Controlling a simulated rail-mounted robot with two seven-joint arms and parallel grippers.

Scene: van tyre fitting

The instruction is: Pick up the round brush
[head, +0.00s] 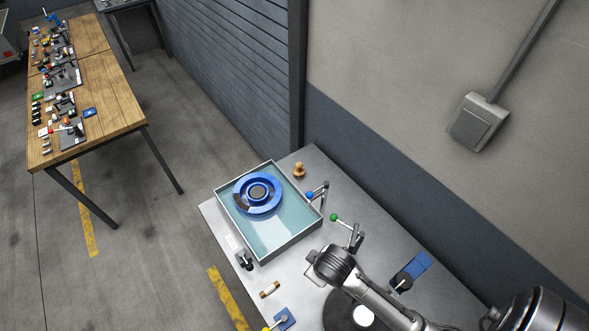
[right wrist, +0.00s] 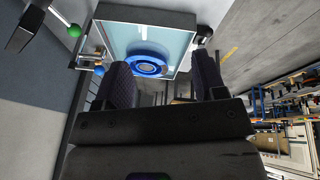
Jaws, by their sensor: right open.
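A small wooden, knob-topped piece (head: 299,170), which looks like the round brush, stands upright on the metal bench (head: 316,168) beside the far right corner of the tray. My right gripper (head: 318,267) is above the bench, nearer than the tray and apart from the wooden piece. In the right wrist view its two dark fingers (right wrist: 165,88) are spread with nothing between them. My left gripper is not in view.
A shallow tray (head: 279,248) holds a blue ring (head: 257,194); the ring also shows in the right wrist view (right wrist: 146,58). Levers with a blue knob (head: 309,195) and a green knob (head: 334,217) stand right of the tray. A brown-and-white cylinder (head: 270,289) lies nearer.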

